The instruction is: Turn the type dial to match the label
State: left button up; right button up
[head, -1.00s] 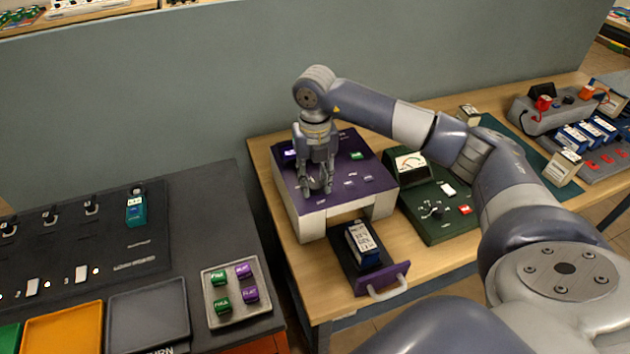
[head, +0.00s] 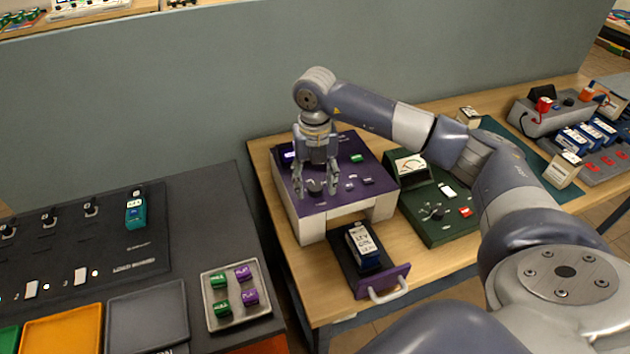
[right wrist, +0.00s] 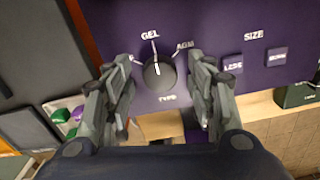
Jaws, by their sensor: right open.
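The type dial (right wrist: 158,73) is a dark round knob on the purple panel, with "TYPE" below it. Its white mark points up toward "GEL"; "AGM" is printed to the right and a left label is partly hidden by a finger. My right gripper (right wrist: 158,100) is open, with one finger on each side of the dial and gaps between. In the head view the right gripper (head: 316,190) is over the front of the purple-topped charger (head: 335,152). A dark blue battery with a white label (head: 362,240) lies in the open drawer (head: 347,270); its print is too small to read surely. My left gripper is out of view.
Size buttons (right wrist: 232,64) sit right of the dial. A green tester (head: 437,225) stands right of the charger. A tray with green and purple blocks (head: 210,318) lies on the dark bench at left. The drawer handle (head: 388,291) juts out in front.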

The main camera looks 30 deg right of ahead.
aim_at(315, 186)
jog(key=shift+r, duration=0.1)
notch_tip(315, 186, up, 12)
dwell(0.5)
dwell(0.5)
